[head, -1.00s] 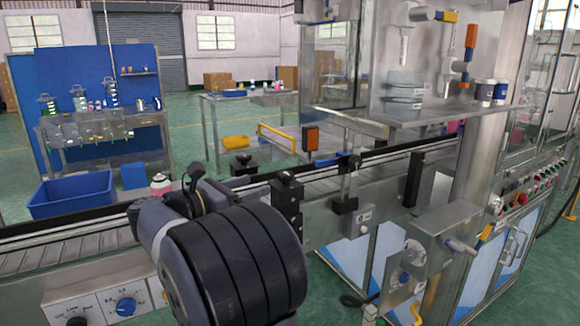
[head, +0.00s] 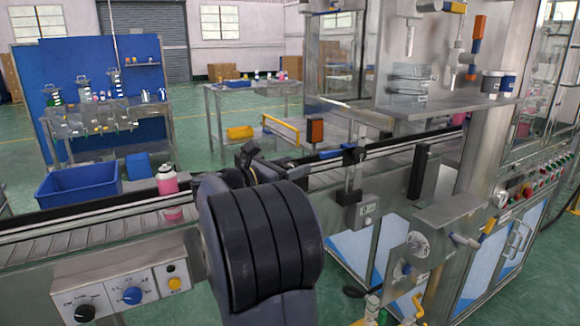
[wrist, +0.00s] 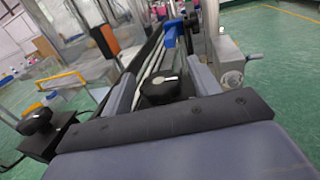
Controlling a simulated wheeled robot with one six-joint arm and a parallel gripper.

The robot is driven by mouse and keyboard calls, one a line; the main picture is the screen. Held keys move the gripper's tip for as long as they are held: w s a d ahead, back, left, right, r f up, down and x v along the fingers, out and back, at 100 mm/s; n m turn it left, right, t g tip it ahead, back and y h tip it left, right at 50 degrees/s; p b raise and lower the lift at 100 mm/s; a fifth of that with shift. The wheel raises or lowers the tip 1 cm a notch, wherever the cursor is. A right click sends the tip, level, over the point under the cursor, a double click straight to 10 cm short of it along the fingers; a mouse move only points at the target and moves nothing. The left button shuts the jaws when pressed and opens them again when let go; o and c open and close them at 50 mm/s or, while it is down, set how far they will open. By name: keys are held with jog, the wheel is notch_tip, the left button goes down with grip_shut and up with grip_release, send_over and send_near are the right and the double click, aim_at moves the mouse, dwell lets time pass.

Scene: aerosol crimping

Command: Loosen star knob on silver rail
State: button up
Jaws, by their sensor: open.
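In the wrist view, a black knob (wrist: 160,91) with a pale spot on top sits between the fingers of my gripper (wrist: 162,88). The gripper is open, with one grey finger on each side of the knob; I cannot tell whether either touches it. The silver rail (wrist: 150,62) runs away beyond the knob. A second black knob (wrist: 36,121) stands at the left, outside the fingers. The silver rail (head: 100,227) runs along the conveyor.
A pink bottle (head: 168,190) stands on the conveyor left of my arm. An orange sensor box (head: 315,131) and a clamp post (head: 350,175) stand along the conveyor to the right. A control panel (head: 130,290) with dials is at the front left. A blue bin (head: 78,190) lies behind.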

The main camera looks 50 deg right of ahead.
jog(key=c, duration=1)
jog(key=shift+o, duration=0.2)
